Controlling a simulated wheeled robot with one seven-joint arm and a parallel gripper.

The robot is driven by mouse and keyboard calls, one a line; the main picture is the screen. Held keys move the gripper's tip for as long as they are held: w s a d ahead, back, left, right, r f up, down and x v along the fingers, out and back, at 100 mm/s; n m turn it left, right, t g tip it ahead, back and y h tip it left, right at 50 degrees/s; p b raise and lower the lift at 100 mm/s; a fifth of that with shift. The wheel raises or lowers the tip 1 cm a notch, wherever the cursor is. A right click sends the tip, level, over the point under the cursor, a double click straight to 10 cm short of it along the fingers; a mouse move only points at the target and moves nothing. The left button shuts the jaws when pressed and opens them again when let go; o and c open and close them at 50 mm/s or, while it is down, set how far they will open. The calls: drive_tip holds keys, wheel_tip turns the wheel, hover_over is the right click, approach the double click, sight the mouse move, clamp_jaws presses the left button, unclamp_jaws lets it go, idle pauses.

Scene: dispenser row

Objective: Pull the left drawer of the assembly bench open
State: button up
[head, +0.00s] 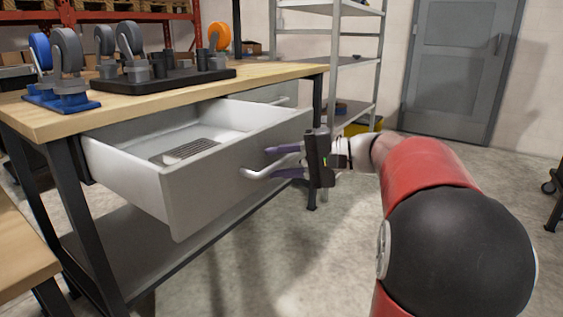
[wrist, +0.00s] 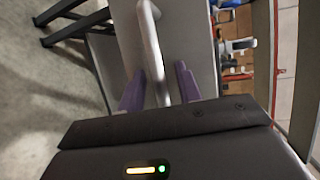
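The left drawer (head: 235,165) of the assembly bench (head: 280,72) is pulled well out, its inside showing in the head view. A grey ribbed item (head: 190,150) lies in it. Its pale bar handle (head: 256,174) is on the front, and the handle also shows in the wrist view (wrist: 151,40). My gripper (head: 284,162) is at the handle, its purple fingers on either side of the bar. In the wrist view the fingers (wrist: 160,88) stand apart, with gaps seeming to show beside the bar. Part of the handle is hidden by the fingers.
On the bench top stand a black tray (head: 165,80) with dark parts and blue, grey and orange spools (head: 219,36). A metal shelf (head: 340,60) and a grey door (head: 462,60) are behind. Another wooden top (head: 20,250) is at lower left. The floor (head: 330,260) before the drawer looks clear.

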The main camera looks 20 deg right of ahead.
drive_tip(key=v, duration=0.7)
drive_tip(key=shift+s+d, duration=0.25)
drive_tip(key=shift+d, duration=0.05)
drive_tip(key=shift+d+r, duration=0.1)
